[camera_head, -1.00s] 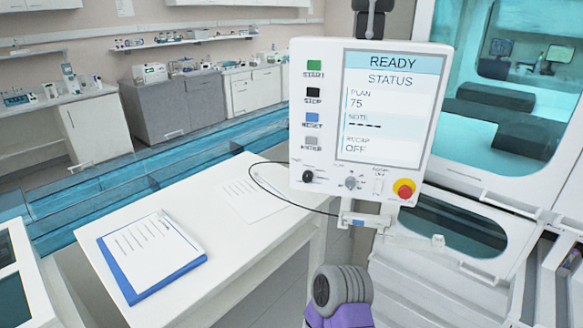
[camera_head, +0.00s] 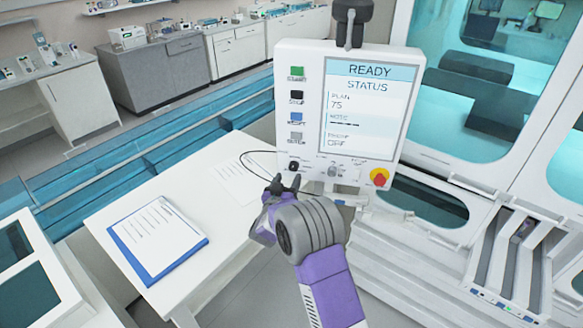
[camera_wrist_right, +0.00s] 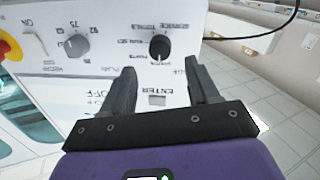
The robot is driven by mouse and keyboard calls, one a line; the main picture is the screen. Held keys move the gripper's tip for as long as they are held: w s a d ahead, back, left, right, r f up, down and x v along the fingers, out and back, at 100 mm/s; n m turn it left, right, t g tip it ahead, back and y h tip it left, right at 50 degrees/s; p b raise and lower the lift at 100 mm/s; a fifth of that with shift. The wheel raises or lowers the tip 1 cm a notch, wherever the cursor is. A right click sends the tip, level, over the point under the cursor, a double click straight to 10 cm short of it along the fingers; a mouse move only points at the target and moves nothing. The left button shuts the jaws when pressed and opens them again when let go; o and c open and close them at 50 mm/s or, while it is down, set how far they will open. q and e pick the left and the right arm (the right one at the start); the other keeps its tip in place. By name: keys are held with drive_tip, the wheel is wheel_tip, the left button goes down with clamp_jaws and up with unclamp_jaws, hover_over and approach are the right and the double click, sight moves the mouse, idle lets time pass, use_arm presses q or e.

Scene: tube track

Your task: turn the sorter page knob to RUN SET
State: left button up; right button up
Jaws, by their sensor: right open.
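The white control panel (camera_head: 308,110) shows READY, STATUS, PLAN 75 and RECAP OFF. The black page knob (camera_head: 293,166) sits at the panel's lower left. In the right wrist view the black knob (camera_wrist_right: 159,47) shows upside down with small labels around it, among them SERVICE TOTALS and RUN SET. A light mark on it seems to point down in that picture, away from SERVICE TOTALS. My right gripper (camera_head: 285,182) is just below the knob in the head view. In the wrist view its fingers (camera_wrist_right: 160,80) are open and empty, apart from the knob. My left gripper is not in view.
A grey plan knob (camera_wrist_right: 76,46), a rocker switch (camera_wrist_right: 33,43) and a red stop button (camera_head: 379,178) lie along the same panel edge. A black cable (camera_head: 250,155) loops at the left. A white table (camera_head: 110,215) holds a blue clipboard (camera_head: 158,240).

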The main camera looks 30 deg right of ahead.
sight(294, 168)
drive_tip(key=shift+x, duration=2.7)
drive_tip(key=shift+c, duration=0.2)
drive_tip(key=c, duration=1)
drive_tip(key=shift+f+m+b, duration=0.2)
drive_tip(key=shift+m+b, duration=0.5)
drive_tip(key=shift+b, duration=0.2)
drive_tip(key=m+y+b, duration=0.1)
drive_tip(key=m+b, duration=1.1)
drive_tip(key=b, duration=0.1)
drive_tip(key=shift+s+d, duration=0.1)
drive_tip(key=shift+s, duration=0.05)
drive_tip(key=m+b, duration=0.4)
drive_tip(key=shift+r+m+b, duration=0.1)
drive_tip(key=shift+m+b, duration=0.4)
drive_tip(key=shift+m, duration=0.3)
